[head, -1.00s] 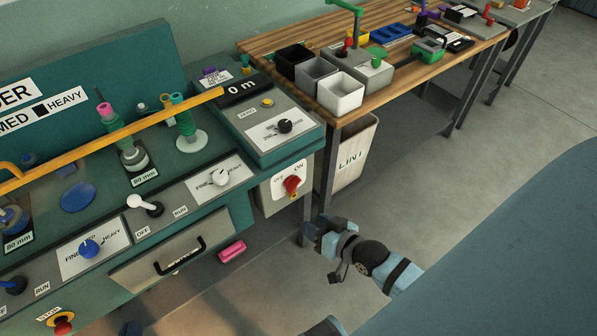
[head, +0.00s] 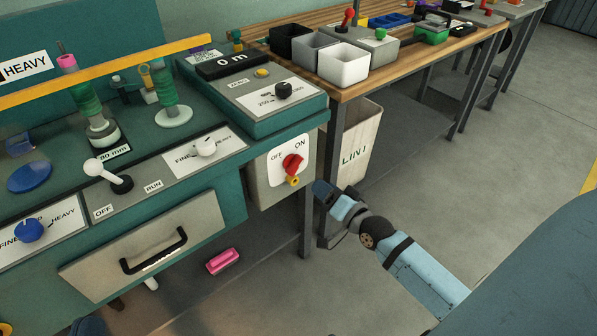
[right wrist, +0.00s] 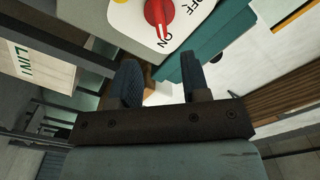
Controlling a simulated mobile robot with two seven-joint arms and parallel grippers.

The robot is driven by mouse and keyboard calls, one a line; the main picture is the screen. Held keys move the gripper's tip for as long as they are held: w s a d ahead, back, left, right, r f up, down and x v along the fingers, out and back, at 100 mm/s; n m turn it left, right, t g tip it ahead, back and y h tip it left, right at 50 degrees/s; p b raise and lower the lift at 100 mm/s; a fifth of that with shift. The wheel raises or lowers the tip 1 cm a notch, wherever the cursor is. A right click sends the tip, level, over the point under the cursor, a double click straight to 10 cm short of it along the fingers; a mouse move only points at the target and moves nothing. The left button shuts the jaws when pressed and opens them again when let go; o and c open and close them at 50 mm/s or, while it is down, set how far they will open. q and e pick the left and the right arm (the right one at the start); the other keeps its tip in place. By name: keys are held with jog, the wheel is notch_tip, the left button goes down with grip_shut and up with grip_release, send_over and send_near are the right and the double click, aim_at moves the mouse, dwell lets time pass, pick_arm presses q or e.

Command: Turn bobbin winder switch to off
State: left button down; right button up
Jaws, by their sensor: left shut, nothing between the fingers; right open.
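The bobbin winder switch is a red rotary knob (head: 292,162) on a white plate (head: 274,178) with OFF at the left and ON at the right. The plate sits on a grey box at the right end of the teal bench. In the right wrist view the red knob (right wrist: 160,14) has its pointed end toward ON. My right gripper (head: 322,193) is just below and right of the plate, open and empty; its two fingers (right wrist: 163,82) are apart from the knob. My left gripper (head: 90,326) shows only in part at the bottom left edge, shut and empty.
A small yellow part (head: 293,181) sits just below the knob. A LINT bin (head: 361,145) stands right behind my right gripper, beside dark table legs. A drawer with a black handle (head: 153,250) is at the left. A pink tray (head: 223,261) lies lower down. Open floor lies to the right.

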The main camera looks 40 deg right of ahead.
aim_at(298, 167)
jog(key=w, duration=0.3)
jog(key=w+b, duration=0.1)
jog(key=w, duration=0.3)
jog(key=w+a+b, duration=0.1)
jog(key=w, duration=0.2)
jog(key=shift+w, duration=0.25)
pick_arm(q)
jog(key=f, duration=0.1)
jog(key=f+g, duration=0.1)
jog(key=f, duration=0.1)
jog(key=shift+w+d+f, duration=0.15)
jog(key=shift+d+f, duration=0.1)
jog(key=shift+r, duration=0.1)
pick_arm(e)
grip_shut()
